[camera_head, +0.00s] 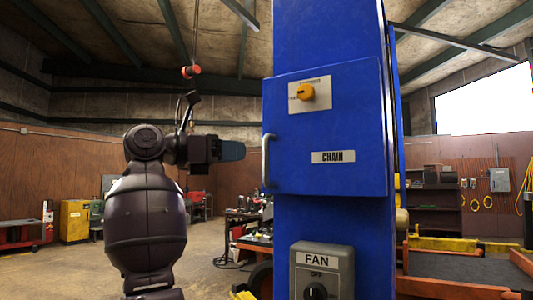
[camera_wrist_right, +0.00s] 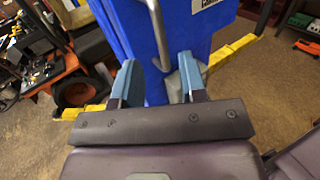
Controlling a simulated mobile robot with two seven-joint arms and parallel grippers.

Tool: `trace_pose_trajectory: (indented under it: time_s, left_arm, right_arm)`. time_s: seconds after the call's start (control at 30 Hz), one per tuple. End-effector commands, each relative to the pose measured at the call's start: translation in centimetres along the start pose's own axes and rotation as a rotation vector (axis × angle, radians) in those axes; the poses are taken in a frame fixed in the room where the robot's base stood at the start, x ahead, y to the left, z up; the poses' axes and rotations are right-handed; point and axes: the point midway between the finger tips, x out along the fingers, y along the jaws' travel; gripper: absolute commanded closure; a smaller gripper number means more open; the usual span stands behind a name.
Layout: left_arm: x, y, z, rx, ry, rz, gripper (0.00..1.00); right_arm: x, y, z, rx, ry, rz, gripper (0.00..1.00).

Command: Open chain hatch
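The blue chain hatch (camera_head: 335,125) is on the blue column, with a "CHAIN" label (camera_head: 333,157) and a yellow knob (camera_head: 306,92). It looks closed. Its grey upright handle (camera_head: 267,158) is at its left edge. My right gripper (camera_head: 238,150) is left of the handle, at about its height, with a gap between them in the head view. In the right wrist view my right gripper (camera_wrist_right: 158,75) is open and empty. The handle (camera_wrist_right: 158,28) shows ahead, in line with the space between the blue fingers. My left gripper is not in view.
A grey fan box (camera_head: 321,270) is on the column below the hatch. A red hook block (camera_head: 191,71) hangs behind my arm. A cluttered workbench (camera_head: 248,225) stands behind, left of the column. The floor at left is mostly clear.

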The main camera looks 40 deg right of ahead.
Motion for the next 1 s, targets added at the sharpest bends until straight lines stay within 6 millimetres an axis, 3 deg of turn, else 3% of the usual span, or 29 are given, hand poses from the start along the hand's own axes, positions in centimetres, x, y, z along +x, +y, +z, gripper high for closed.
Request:
trace_pose_trajectory:
  time_s: [0.2, 0.43, 0.9, 1.0]
  left_arm:
    - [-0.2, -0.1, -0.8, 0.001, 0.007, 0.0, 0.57]
    - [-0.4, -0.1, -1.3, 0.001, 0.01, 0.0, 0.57]
    - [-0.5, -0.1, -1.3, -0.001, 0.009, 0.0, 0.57]
    - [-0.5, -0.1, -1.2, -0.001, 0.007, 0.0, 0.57]
  right_arm:
    - [4.0, 0.0, 0.1, 0.0, 0.0, -0.003, 0.61]
    - [6.8, 0.0, 0.0, 0.0, 0.0, -0.002, 0.61]
    - [7.8, 0.0, 0.0, -0.001, -0.001, 0.001, 0.61]
    - [7.8, 0.0, 0.0, -0.001, -0.001, 0.001, 0.77]
